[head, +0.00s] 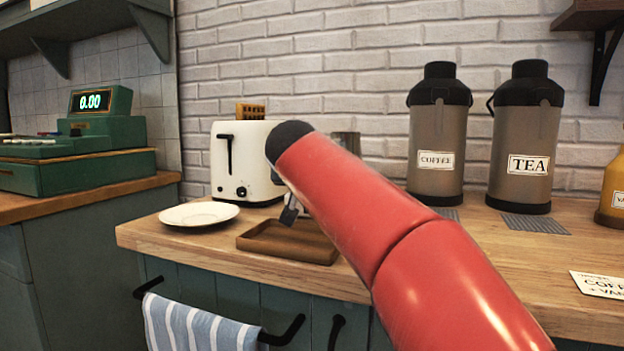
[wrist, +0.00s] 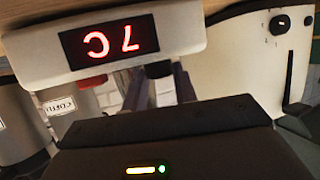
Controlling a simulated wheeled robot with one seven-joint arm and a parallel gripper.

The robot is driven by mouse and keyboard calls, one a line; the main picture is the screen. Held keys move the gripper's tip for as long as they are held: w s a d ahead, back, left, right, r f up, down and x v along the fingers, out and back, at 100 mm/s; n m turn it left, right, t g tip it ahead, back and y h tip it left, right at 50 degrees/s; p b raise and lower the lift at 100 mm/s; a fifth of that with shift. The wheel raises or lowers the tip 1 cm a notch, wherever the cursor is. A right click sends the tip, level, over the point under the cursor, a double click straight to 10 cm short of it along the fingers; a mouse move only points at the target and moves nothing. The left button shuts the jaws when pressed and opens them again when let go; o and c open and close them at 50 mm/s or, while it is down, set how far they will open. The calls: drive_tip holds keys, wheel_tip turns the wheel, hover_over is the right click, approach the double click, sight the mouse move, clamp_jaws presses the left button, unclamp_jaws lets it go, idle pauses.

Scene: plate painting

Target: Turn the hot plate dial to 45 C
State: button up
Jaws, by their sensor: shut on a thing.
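The hot plate (wrist: 30,62) shows in the wrist view as a white body, upside down. Its lit red display (wrist: 108,42) appears to read 7C when turned upright. A dark dial (wrist: 158,69) sits on its front beside a red knob (wrist: 92,82). My gripper (wrist: 160,85) is shut on the dark dial, one finger on each side of it. In the head view my gripper (head: 290,214) shows only partly below my red arm, above a wooden tray. The hot plate is mostly hidden behind my arm there.
A wooden tray (head: 262,250) and a white plate (head: 200,222) lie at the counter's front. A white toaster (head: 256,181) stands behind. Coffee (head: 438,185) and tea (head: 518,190) dispensers stand to the right. A striped towel (head: 195,328) hangs below the counter.

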drive_tip(key=shift+a+f+m+h, duration=0.1)
drive_tip(key=shift+a+m+h, duration=0.05)
drive_tip(key=shift+m+h, duration=0.5)
drive_tip(key=shift+h, duration=0.25)
drive_tip(key=o, duration=1)
drive_tip(key=shift+c, duration=0.2)
drive_tip(key=v, duration=0.7)
drive_tip(key=shift+s+r+b, duration=0.25)
drive_tip(key=shift+s+b, duration=0.05)
drive_tip(key=shift+a, duration=0.1)
